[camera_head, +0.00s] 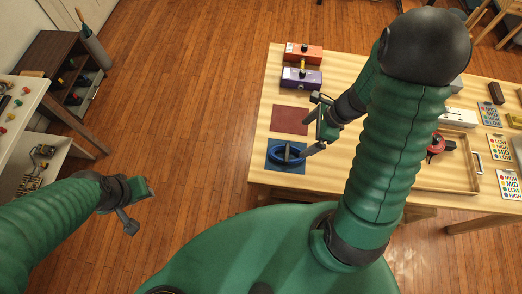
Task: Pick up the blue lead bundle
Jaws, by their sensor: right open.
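The blue lead bundle (273,156) is a coiled dark-blue ring lying on a blue mat (298,169) near the left front corner of the wooden table (262,128). A grey strip crosses the middle of the ring. My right gripper (306,138) is open just right of and behind the bundle. One of its fingers comes close to the ring's right edge; I cannot tell whether they touch. My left gripper (139,206) is open and empty over the floor, far left of the table.
A dark red mat (290,119) lies behind the blue one. Purple (289,79) and orange (293,54) boxes stand farther back. Right of my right arm are a wooden tray (462,184) and label cards (499,147). A shelf (50,62) stands at far left.

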